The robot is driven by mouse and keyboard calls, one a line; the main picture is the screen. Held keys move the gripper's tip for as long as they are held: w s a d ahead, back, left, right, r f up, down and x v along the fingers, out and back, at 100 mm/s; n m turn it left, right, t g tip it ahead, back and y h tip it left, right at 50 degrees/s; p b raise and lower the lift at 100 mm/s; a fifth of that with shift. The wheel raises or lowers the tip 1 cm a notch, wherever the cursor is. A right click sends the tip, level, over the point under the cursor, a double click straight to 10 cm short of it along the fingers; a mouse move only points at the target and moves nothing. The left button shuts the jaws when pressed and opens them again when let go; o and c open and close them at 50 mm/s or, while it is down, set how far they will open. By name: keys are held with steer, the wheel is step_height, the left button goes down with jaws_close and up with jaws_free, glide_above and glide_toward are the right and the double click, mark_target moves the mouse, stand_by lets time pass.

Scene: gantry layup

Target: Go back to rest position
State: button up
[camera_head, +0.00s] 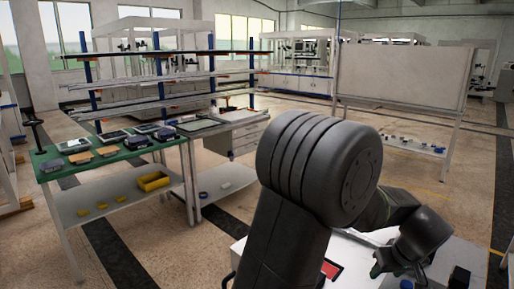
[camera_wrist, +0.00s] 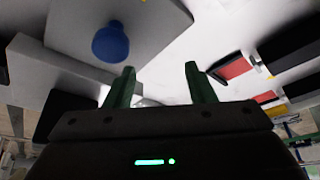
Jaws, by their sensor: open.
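My gripper shows in the wrist view (camera_wrist: 162,85) with its two green fingers apart and nothing between them. It hangs over a white surface, which is my own top deck. In the head view my dark arm folds across the middle and lower right, and its wrist end (camera_head: 385,268) is low over the white deck at the lower right. The fingertips are hard to make out there. A round blue knob-like thing (camera_wrist: 110,42) lies to the left of the fingers in the wrist view, apart from them.
A green-topped workbench (camera_head: 110,157) with several small devices stands at the left, a yellow bin (camera_head: 153,181) on its lower shelf. A rack with long bars (camera_head: 190,97) stands behind. A white panel table (camera_head: 400,78) stands at the back right. Open floor lies between them.

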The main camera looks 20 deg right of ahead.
steer(key=w+a+p, duration=0.2)
steer(key=w+a, duration=0.1)
steer(key=w, duration=0.4)
steer(key=w+a+p, duration=0.2)
steer(key=w+a, duration=0.2)
steer(key=w, duration=0.3)
steer(key=w+a+p, duration=0.2)
steer(key=w+a, duration=0.2)
steer(key=w, duration=0.3)
steer(key=shift+w+a+r, duration=0.1)
steer(key=shift+w+r, duration=0.1)
steer(key=v, duration=1.3)
steer(key=shift+s+d, duration=0.15)
steer(key=shift+d, duration=0.05)
steer(key=shift+a+f, duration=0.1)
